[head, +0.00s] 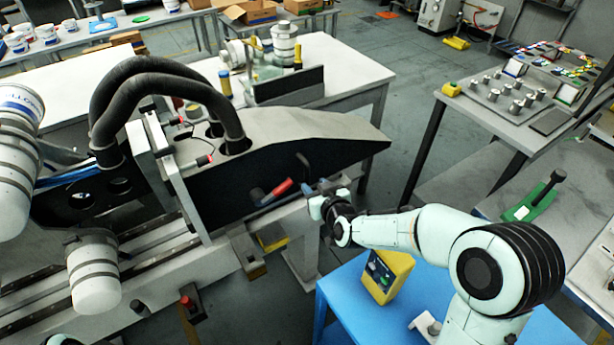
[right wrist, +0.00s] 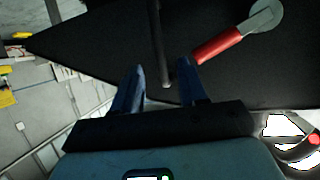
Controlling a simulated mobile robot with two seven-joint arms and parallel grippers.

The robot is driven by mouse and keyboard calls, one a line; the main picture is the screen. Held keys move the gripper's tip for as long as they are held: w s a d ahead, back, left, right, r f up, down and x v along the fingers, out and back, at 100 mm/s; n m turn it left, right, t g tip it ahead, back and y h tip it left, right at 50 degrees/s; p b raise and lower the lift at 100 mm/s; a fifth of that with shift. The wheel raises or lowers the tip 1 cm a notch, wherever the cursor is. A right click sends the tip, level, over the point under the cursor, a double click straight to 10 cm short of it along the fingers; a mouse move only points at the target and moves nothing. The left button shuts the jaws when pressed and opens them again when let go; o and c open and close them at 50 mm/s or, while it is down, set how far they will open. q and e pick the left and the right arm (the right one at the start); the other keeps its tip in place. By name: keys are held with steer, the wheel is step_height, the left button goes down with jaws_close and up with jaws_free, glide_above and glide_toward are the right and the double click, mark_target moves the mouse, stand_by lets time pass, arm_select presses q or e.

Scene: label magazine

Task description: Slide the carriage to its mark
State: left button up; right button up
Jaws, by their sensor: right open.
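The carriage (head: 255,180) is a large dark-sided body with a grey top, on rails at the left of the head view. Its black side fills the upper part of the right wrist view (right wrist: 90,35). A red-gripped lever (head: 276,191) is on that side; it also shows in the right wrist view (right wrist: 218,48). A thin dark bar (right wrist: 157,45) stands left of the lever there. My right gripper (head: 312,192) is open at the carriage's side, its fingers (right wrist: 162,80) either side of the bar's lower end. Contact cannot be told. I cannot pick out the mark. My left gripper is out of view.
The rails (head: 140,262) run along the bench below the carriage. Two thick black hoses (head: 150,75) arch over it. A blue table (head: 350,300) with a yellow box (head: 387,275) lies below my right arm. A red knob (head: 187,302) stands at the bench front.

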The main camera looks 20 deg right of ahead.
mark_target(308, 178)
steer(key=p+x, duration=0.1)
steer(key=x, duration=0.6)
steer(key=shift+w+f, duration=0.15)
steer(key=shift+w, duration=0.2)
jaws_close()
